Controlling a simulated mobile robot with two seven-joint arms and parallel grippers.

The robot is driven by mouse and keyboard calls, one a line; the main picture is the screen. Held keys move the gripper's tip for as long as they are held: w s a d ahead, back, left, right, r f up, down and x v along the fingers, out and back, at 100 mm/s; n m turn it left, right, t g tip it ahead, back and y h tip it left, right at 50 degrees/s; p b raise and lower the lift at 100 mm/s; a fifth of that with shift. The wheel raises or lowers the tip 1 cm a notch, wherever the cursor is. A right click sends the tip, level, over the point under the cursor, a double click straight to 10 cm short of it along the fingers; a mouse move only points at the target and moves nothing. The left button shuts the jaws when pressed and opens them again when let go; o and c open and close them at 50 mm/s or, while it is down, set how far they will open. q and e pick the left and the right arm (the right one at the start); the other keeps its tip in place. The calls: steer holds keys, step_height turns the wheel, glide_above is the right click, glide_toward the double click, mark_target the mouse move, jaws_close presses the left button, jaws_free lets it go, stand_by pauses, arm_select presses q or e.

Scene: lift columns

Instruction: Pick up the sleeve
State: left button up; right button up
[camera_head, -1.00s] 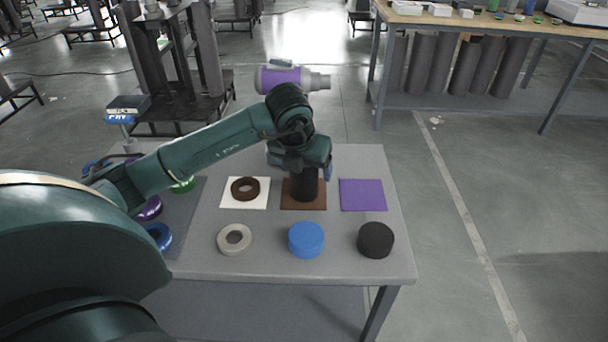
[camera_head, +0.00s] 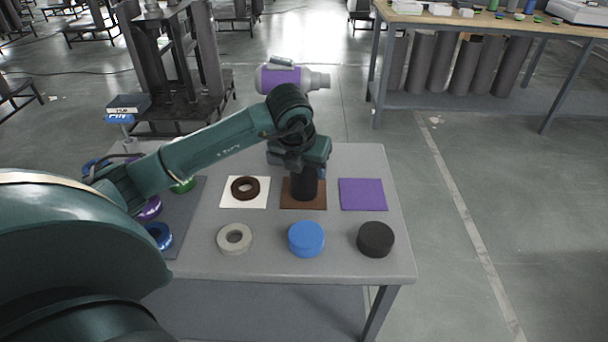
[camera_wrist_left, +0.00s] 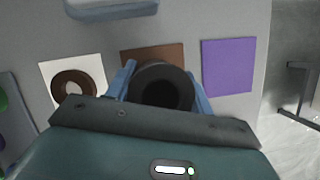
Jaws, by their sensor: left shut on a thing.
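The sleeve (camera_head: 304,185) is a black, hollow, upright cylinder over the brown square (camera_head: 304,205) on the grey table. My left gripper (camera_head: 303,170) is above it, pointing down. In the left wrist view the sleeve (camera_wrist_left: 163,88) sits between the blue fingers of my left gripper (camera_wrist_left: 160,95), which is shut on it. I see its dark open top there. I cannot tell whether its base touches the brown square. My right gripper is not in view.
A dark brown ring (camera_head: 245,188) lies on a white square left of the sleeve. A purple square (camera_head: 363,195) to the right is bare. A grey ring (camera_head: 234,238), a blue disc (camera_head: 306,238) and a black disc (camera_head: 375,239) line the front. Coloured rings lie on a dark mat (camera_head: 190,215).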

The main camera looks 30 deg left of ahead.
arm_select(q)
steer(key=shift+c, duration=0.7)
steer(key=shift+r, duration=0.15)
steer(key=shift+w+r, duration=0.1)
steer(key=shift+r, duration=0.3)
step_height(320, 180, up, 15)
steer(key=p, duration=0.4)
steer(key=shift+f, duration=0.1)
